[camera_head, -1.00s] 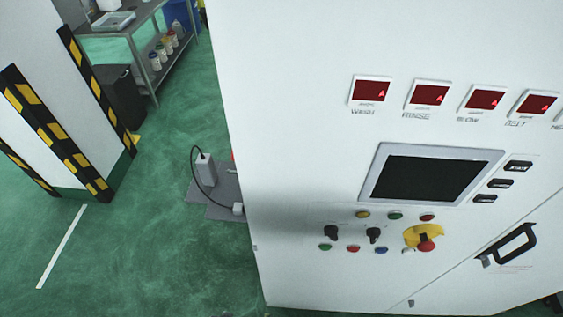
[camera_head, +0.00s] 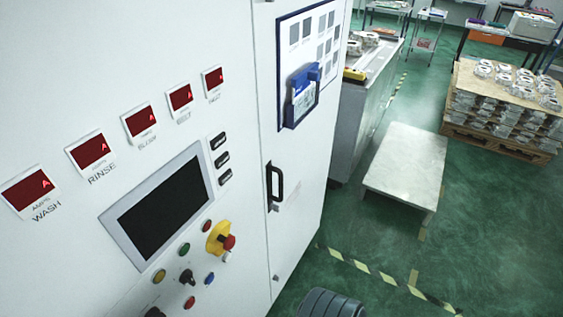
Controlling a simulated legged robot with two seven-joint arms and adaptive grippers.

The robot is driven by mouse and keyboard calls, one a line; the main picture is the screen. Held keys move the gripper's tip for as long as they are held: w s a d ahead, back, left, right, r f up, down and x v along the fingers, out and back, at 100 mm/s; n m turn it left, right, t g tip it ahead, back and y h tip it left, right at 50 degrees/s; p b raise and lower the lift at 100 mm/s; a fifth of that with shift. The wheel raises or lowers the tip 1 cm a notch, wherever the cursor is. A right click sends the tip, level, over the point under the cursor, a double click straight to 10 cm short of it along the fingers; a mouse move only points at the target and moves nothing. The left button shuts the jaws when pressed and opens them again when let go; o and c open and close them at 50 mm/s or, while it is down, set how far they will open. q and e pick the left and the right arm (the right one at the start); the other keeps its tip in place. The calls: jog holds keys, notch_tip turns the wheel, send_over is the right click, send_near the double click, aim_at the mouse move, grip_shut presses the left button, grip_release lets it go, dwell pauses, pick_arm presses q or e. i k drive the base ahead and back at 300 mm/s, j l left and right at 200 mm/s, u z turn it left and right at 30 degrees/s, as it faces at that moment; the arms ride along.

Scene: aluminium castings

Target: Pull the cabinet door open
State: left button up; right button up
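The white cabinet door (camera_head: 304,178) stands in the middle of the head view, right of the control panel. It looks shut, flush with the panel along a narrow vertical seam. Its black bar handle (camera_head: 275,184) is upright near the door's left edge, and nothing touches it. Neither my left nor my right gripper shows in the view.
The control panel (camera_head: 120,130) carries red displays, a dark screen (camera_head: 163,207) and a red stop button (camera_head: 229,242). A low pale table (camera_head: 408,165) stands right, before a pallet of castings (camera_head: 500,105). A dark ribbed object (camera_head: 331,303) shows at the bottom edge. Green floor is open at lower right.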

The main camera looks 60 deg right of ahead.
aim_at(289, 36)
jog(key=z, duration=2.3)
